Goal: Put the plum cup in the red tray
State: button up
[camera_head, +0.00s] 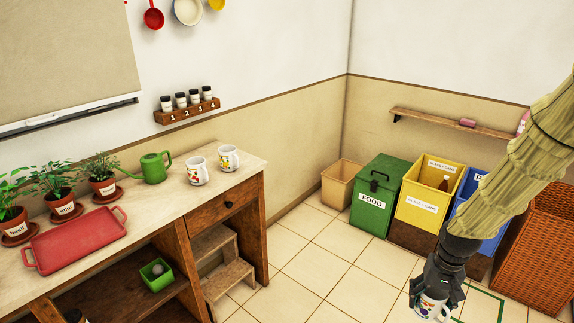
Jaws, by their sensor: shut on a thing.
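The red tray (76,241) lies flat on the wooden counter at the left, with a handle at each end and nothing in it. My gripper (434,292) is low at the right, over the floor and well away from the counter. It is shut on a white cup (430,308) with a coloured print. The print is partly hidden by the fingers and too small to name the fruit for sure. Two more white cups with coloured prints, one (197,172) and another (229,158), stand upright at the counter's right end.
Potted herbs (63,203) stand behind the tray, and a green watering can (153,168) is between them and the cups. The counter (150,208) has bare room right of the tray. Bins, including a green one (376,198), line the far wall. The floor between is clear.

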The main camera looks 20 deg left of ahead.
aim_at(99, 231)
jog(key=u, duration=1.45)
